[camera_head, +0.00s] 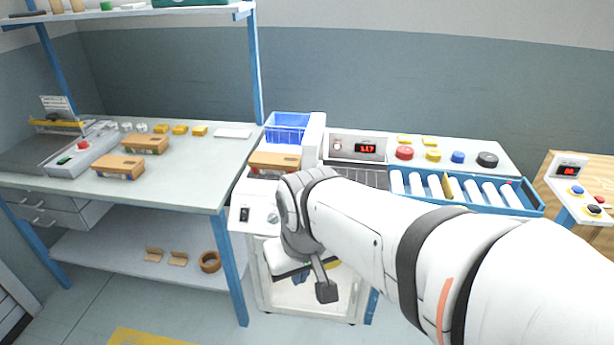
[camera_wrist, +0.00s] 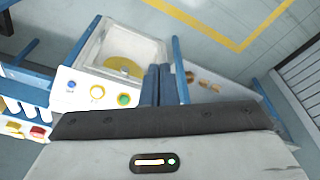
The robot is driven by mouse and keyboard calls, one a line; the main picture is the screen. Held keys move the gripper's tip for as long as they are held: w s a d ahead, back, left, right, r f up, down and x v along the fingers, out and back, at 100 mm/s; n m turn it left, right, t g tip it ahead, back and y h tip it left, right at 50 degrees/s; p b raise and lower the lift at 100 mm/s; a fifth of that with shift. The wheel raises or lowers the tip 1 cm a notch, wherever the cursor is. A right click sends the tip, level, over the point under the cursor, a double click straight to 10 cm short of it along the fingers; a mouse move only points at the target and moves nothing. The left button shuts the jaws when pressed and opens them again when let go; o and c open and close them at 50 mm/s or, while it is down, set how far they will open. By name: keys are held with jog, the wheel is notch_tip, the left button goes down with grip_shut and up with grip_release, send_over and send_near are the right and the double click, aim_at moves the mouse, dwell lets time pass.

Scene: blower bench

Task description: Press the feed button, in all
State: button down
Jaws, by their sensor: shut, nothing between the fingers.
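No label is readable, so I cannot tell which is the feed button. In the head view my arm hides this part of the machine front (camera_head: 256,217); a black switch and a knob show left of it. My gripper (camera_wrist: 157,72) is shut and empty, its blue-grey fingers together to the right of the green button in the wrist view. Contact with the panel is not visible.
A clear-fronted bin (camera_wrist: 125,50) with a yellow disc inside is below the panel. A blue-framed roller conveyor (camera_head: 470,190) and a bench with red, yellow, blue and black buttons (camera_head: 432,155) are at right. A bench with boxes (camera_head: 190,165) is at left.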

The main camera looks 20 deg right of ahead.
dwell(0.3)
jog(key=w+d+f+m+t+h+b, duration=0.25)
jog(key=w+d+f+b, duration=0.2)
jog(key=w+d, duration=0.3)
jog(key=w+d+f+m+t+h+b, duration=0.1)
jog(key=w+d+f+t+b, duration=0.2)
jog(key=w+d+f, duration=0.45)
jog(key=d+f+m+t+b, duration=0.1)
jog(key=d+f+t+b, duration=0.1)
jog(key=d+t+b, duration=0.2)
jog(key=d+f+m+t+y+b, duration=0.1)
jog(key=d+t+b, duration=0.3)
jog(key=d, duration=0.6)
jog(key=shift+s+f+t, duration=0.15)
jog(key=shift+f+t, duration=0.2)
jog(key=shift+f, duration=0.4)
jog(key=shift+y, duration=0.25)
